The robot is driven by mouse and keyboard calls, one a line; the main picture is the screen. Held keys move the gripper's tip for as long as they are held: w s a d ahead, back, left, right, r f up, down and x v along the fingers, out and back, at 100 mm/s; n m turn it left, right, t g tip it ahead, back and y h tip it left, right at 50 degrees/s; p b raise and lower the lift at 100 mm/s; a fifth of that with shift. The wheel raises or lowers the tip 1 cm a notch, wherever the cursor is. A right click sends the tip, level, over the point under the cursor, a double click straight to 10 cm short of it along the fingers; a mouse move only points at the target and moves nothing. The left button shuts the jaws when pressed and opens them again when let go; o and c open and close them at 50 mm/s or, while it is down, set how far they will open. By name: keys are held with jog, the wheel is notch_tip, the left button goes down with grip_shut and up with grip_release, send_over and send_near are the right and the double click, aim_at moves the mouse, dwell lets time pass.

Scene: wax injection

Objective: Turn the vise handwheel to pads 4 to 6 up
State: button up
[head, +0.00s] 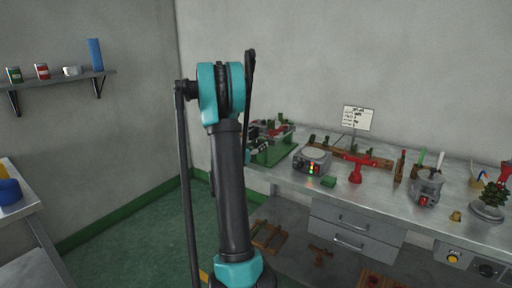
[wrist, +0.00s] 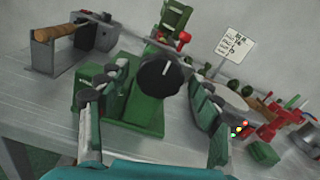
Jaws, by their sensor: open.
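The vise is a green block-like device (wrist: 137,112) on the metal bench in the wrist view. It also shows in the head view (head: 272,154), partly behind my arm. Its black round handwheel (wrist: 158,76) faces the wrist camera, with a short white mark near the top of its face. My gripper (wrist: 158,72) is open, one finger to the left of the handwheel and one to the right. I cannot tell whether either finger touches it. The pads and their numbers cannot be made out. In the head view my gripper is not clearly visible.
A white card on a stand (head: 358,118) stands behind the bench items. A grey device with coloured lights (head: 312,162), a small green block (head: 328,182) and a red tool (head: 357,166) are to the vise's right. A wooden-handled metal piece (wrist: 60,40) is at the wrist view's upper left.

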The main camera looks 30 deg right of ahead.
jog(key=c, duration=1.2)
jog(key=shift+o, duration=0.2)
